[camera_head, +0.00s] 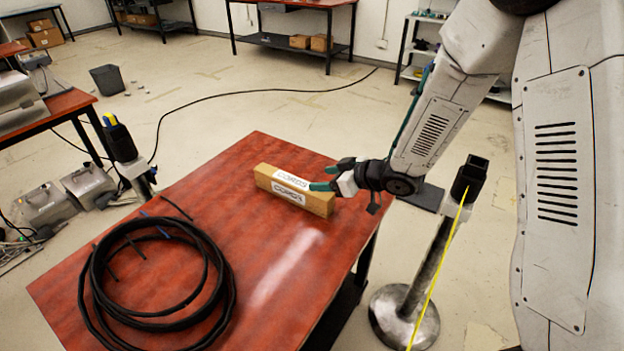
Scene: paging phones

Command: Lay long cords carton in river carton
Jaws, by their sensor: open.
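The long cords carton (272,184) is a narrow brown box with white labels reading "CORDS". It lies flat near the far right part of the red-brown table (215,190). My gripper (322,178) is open, with its teal fingertips at the right half of the carton. One fingertip shows in front of the carton's top and the other near its far side; I cannot tell whether they touch it. I cannot make out any carton marked river.
A coil of black cable (228,290) lies on the table's near left. A post with a round metal base (404,317) and yellow tape stands right of the table. A dark bin (107,80) and metal cases (88,188) are on the floor. Brown boxes (320,43) sit under a back table.

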